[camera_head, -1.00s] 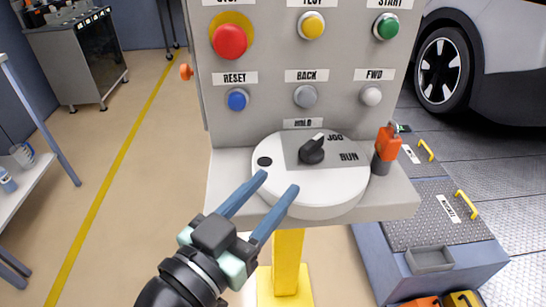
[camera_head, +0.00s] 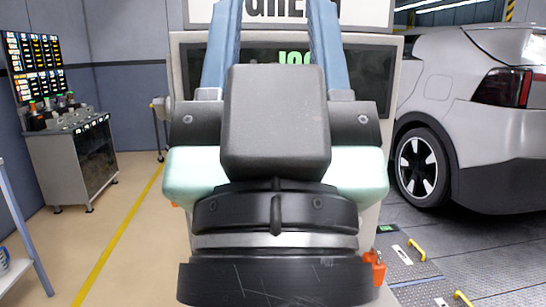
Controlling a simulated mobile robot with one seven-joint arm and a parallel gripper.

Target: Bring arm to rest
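My gripper (camera_head: 274,40) is large in the middle of the head view, raised close to the camera with its two blue fingers pointing up. The fingers are well apart and nothing shows between them but the panel behind, so it is open and empty. Behind it stands the grey control station with a dark screen (camera_head: 365,85) showing part of some green lettering. A white sign (camera_head: 365,12) with partly covered lettering is above the screen. My gripper and wrist hide the station's buttons and rotary switch. An orange part (camera_head: 374,262) shows at the station's lower right.
A silver car (camera_head: 455,85) stands at the right on dark metal flooring with yellow handles (camera_head: 417,250). A grey cabinet (camera_head: 75,160) stands at the back left, below a wall display (camera_head: 33,55). A pale shelf (camera_head: 12,270) is at the left edge. The floor at the left is clear.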

